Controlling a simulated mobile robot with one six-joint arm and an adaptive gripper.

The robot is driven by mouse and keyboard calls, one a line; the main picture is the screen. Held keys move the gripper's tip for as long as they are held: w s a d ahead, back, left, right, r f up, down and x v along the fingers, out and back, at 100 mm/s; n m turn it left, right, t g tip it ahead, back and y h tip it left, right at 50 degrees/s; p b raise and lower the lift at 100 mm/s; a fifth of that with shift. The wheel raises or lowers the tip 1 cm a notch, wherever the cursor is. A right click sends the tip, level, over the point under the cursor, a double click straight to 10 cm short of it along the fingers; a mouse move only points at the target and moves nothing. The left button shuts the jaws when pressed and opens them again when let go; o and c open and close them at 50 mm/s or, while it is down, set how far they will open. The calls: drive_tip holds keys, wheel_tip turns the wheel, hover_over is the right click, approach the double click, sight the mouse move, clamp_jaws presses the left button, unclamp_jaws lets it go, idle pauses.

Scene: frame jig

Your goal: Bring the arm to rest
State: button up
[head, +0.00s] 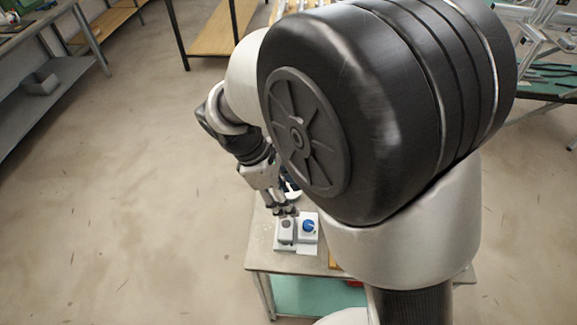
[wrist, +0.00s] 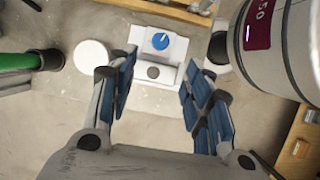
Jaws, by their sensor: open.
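My gripper (head: 283,208) hangs fingers-down over the small worktable, just above a white device (head: 308,246) with a blue dial (head: 308,227). In the wrist view my gripper (wrist: 158,75) is open, its blue-padded fingers wide apart with nothing between them. The white device (wrist: 175,50) shows beyond the fingertips, with the blue dial (wrist: 160,41) and a dark round button (wrist: 153,72). From these views I cannot tell for sure whether the fingers touch the device. My arm is bent and its large dark joint hides much of the head view.
The worktable (head: 262,252) has a green lower shelf (head: 305,296). A white round item (wrist: 91,56) and a green cylinder (wrist: 20,66) lie left of the device. A grey shelf unit (head: 45,100) stands far left, a wooden bench (head: 222,35) behind. The floor at left is clear.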

drive_tip(key=s+d+r+m+t+y, duration=0.1)
drive_tip(key=s+d+r+m+y, duration=0.3)
drive_tip(key=d+r+m, duration=0.6)
drive_tip(key=s+d+r+m+t, duration=0.3)
drive_tip(key=s+d+m, duration=0.3)
drive_tip(key=s, duration=0.4)
drive_tip(key=shift+d+r+m+t, duration=0.3)
drive_tip(key=shift+d+m, duration=0.05)
drive_tip(key=shift+m, duration=0.55)
